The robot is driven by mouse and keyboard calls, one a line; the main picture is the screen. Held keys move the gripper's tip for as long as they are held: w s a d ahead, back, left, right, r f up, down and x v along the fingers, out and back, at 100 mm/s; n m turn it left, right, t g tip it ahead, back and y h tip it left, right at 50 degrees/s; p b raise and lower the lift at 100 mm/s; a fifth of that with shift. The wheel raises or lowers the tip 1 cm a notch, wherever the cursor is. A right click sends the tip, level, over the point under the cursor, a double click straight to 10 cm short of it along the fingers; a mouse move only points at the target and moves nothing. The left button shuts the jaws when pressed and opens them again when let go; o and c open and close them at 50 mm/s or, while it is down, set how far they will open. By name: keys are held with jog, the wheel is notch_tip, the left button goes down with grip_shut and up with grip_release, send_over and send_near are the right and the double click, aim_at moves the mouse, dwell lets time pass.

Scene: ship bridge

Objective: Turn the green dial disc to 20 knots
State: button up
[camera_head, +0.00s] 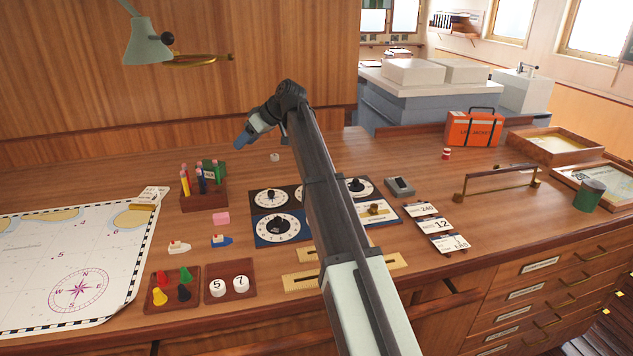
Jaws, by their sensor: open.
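A group of dials lies on the wooden desk at centre. One white-faced dial (271,198) is on a black panel, and another white-faced dial (283,229) is on a blue panel. A third white dial (359,188) shows right of my arm. I cannot make out a green disc among them; my arm covers the middle of the group. The dial markings are too small to read. My gripper (241,141) is raised above the desk, up and left of the dials, apart from them. It is open, with nothing visible in it.
A brass knob panel (375,209) and number cards (436,225) lie right of my arm. A pen holder (204,200), pink block (221,218) and chart (75,262) are left. A lamp (147,44) hangs above. A brass-handled rail (497,183) stands right.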

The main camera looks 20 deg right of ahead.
jog(key=s+d+f+n+g+h, duration=0.15)
jog(key=s+d, duration=0.25)
jog(key=d, duration=0.8)
jog(key=s+d+m+h, duration=0.1)
jog(key=s+d+h, duration=0.25)
jog(key=d, duration=0.85)
jog(key=shift+n+g+y, duration=0.25)
jog(key=shift+y, duration=0.15)
jog(key=x, duration=1.3)
jog(key=shift+s+f, duration=0.25)
jog(key=shift+f, duration=0.15)
grip_shut()
